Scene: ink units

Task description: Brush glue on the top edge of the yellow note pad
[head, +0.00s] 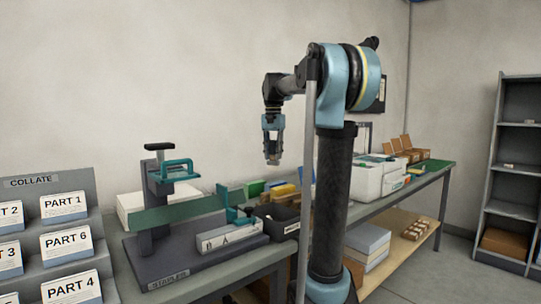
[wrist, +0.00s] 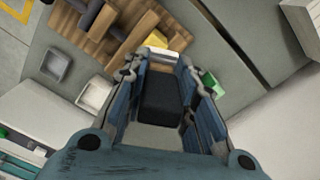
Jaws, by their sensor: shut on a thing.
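My gripper (head: 272,158) hangs pointing down above the bench, left of my column, in the head view. In the wrist view my gripper (wrist: 161,58) is shut on a dark thing (wrist: 160,98) between its fingers; I cannot tell whether it is a brush. A yellow thing (wrist: 155,40) shows just beyond the fingertips, and a green thing (wrist: 210,82) lies right of them. In the head view a yellow block (head: 283,190) lies on the bench below my gripper; whether it is the note pad is unclear. No glue pot can be clearly made out.
A stapler stand (head: 168,250) and a collate rack (head: 50,182) stand at left. A dark bin (head: 278,220) is near the bench edge. A white machine (head: 375,178) stands on the bench behind my column. A wooden slatted thing (wrist: 135,30) shows in the wrist view.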

